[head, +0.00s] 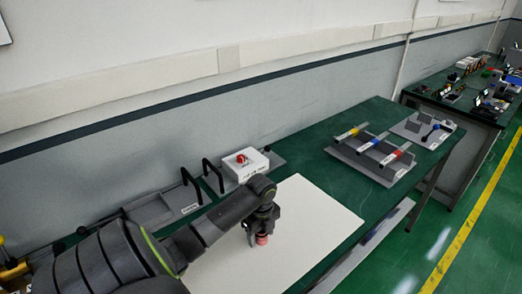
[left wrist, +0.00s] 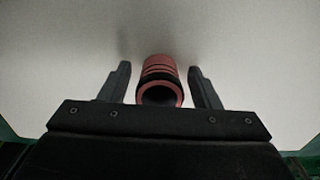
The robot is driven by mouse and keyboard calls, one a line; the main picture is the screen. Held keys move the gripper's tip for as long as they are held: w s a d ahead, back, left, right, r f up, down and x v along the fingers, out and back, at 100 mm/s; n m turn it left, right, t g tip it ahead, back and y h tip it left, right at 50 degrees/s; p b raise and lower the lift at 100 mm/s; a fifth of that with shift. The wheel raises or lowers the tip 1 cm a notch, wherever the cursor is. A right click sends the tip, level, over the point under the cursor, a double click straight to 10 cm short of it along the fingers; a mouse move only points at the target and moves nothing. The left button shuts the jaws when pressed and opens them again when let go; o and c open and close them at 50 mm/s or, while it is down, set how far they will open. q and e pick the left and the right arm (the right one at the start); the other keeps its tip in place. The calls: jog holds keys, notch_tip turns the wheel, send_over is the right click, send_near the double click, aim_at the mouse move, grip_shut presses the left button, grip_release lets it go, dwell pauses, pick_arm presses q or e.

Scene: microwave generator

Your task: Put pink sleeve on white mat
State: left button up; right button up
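The pink sleeve (head: 262,239), a short ribbed ring with a dark inner band, is over the white mat (head: 315,205). It appears to rest on the mat, though the exact contact is hard to see. In the left wrist view the sleeve (left wrist: 160,72) sits between the two fingers of my left gripper (left wrist: 160,82), with a narrow gap on each side. My left gripper (head: 258,232) points down at the mat and is open around the sleeve. My right gripper is not in view.
A white box with a red button (head: 241,163) and dark handles (head: 191,185) stand behind the mat. A rack with yellow, blue and red parts (head: 372,150) is to the right on the green table (head: 300,160). The mat's right part is bare.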

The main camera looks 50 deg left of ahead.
pick_arm(q)
jog(key=shift+r, duration=0.55)
notch_tip(320, 180, up, 9)
jog(key=shift+f+b, duration=0.2)
jog(key=shift+b, duration=0.75)
jog(key=shift+r+p, duration=0.5)
jog(key=shift+r, duration=0.3)
jog(key=shift+r+p, duration=0.3)
jog(key=shift+r, duration=0.25)
jog(key=shift+f, duration=0.1)
